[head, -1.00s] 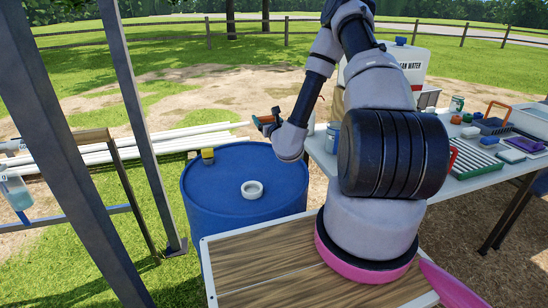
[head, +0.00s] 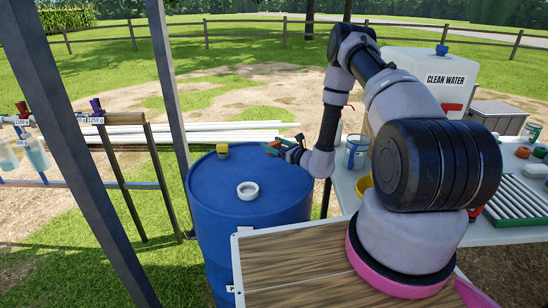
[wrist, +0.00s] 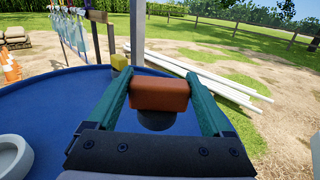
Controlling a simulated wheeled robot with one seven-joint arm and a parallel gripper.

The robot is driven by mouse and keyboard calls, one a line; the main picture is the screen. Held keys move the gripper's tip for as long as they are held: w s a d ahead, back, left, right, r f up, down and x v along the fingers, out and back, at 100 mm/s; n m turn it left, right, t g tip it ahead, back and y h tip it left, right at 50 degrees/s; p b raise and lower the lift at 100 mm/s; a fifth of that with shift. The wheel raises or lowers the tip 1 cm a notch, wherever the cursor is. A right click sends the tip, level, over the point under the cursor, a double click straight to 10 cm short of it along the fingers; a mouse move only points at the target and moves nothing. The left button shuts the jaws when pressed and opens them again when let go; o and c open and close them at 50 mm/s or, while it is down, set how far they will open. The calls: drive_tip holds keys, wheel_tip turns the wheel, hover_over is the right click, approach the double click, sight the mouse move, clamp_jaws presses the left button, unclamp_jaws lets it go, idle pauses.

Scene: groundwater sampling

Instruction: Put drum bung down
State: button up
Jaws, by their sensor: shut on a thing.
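My gripper (wrist: 160,100) is shut on the drum bung (wrist: 160,94), an orange-brown block with a dark round lower part, in the wrist view. In the head view my gripper (head: 280,147) and the bung (head: 271,150) are near the far right rim of the blue drum (head: 225,178). I cannot tell the bung's exact height over the drum top. A white ring (head: 247,191) lies on the drum top; it shows at the left in the wrist view (wrist: 12,158). A small yellow piece (head: 222,153) is at the drum's far rim.
A wooden-topped surface (head: 300,260) stands in front of the drum. A grey post (head: 168,90) and white pipes (head: 215,134) are at left and behind.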

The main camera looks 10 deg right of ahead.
drive_tip(key=shift+f, duration=2.35)
drive_tip(key=shift+f, duration=0.1)
drive_tip(key=o, duration=1.1)
